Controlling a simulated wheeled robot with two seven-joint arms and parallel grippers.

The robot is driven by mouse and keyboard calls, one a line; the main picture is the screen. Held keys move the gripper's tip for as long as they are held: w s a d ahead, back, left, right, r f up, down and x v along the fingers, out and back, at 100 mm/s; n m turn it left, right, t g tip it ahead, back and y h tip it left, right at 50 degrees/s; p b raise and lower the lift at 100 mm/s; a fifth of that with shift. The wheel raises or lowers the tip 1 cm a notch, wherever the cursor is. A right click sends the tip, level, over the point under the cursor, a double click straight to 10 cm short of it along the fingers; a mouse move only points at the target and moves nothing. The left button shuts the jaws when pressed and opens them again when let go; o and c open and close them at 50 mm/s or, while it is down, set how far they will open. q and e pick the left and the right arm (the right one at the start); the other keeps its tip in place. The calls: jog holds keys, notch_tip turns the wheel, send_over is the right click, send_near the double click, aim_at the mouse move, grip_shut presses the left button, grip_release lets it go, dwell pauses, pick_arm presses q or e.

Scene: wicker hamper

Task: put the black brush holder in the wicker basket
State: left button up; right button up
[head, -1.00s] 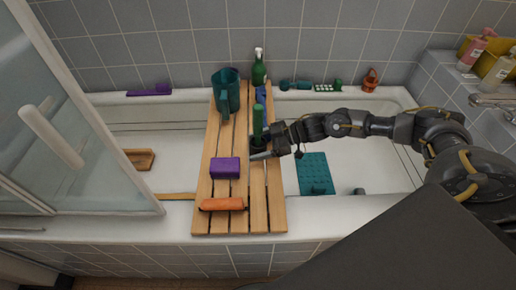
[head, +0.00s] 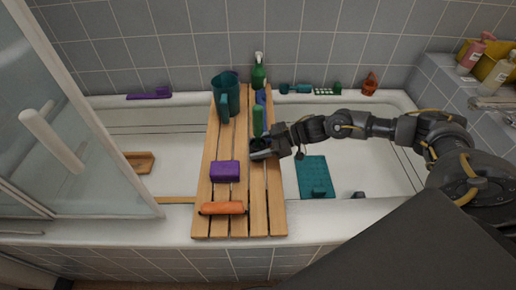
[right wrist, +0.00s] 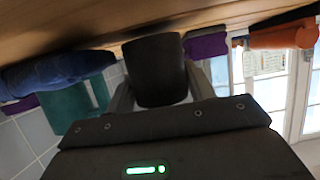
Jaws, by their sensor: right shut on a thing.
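The black brush holder (right wrist: 157,70) shows in the right wrist view as a dark cylinder between the fingers of my right gripper (right wrist: 160,98). In the head view my right gripper (head: 262,150) reaches in from the right and is shut on the holder, which is mostly hidden by the fingers. The holder is over the slatted wooden board (head: 259,205); I cannot tell whether it touches it. A green handle (head: 257,120) rises right at the holder. I cannot make out a wicker basket for certain. My left gripper is not in view.
On the board are a teal pitcher (head: 226,95), a green spray bottle (head: 258,75), a purple block (head: 225,171) and an orange roll (head: 222,208). A teal mat (head: 314,176) lies in the tub to the right. A glass screen (head: 70,130) stands at left.

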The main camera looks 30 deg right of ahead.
notch_tip(320, 180, up, 2)
jog(key=shift+r, duration=0.1)
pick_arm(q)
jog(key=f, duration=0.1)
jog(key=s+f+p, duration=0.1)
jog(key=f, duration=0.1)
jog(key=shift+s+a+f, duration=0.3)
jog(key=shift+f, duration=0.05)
pick_arm(e)
jog(key=s+d+r, duration=0.1)
jog(key=s+r, duration=0.9)
jog(key=s, duration=0.4)
jog(key=shift+d, duration=0.2)
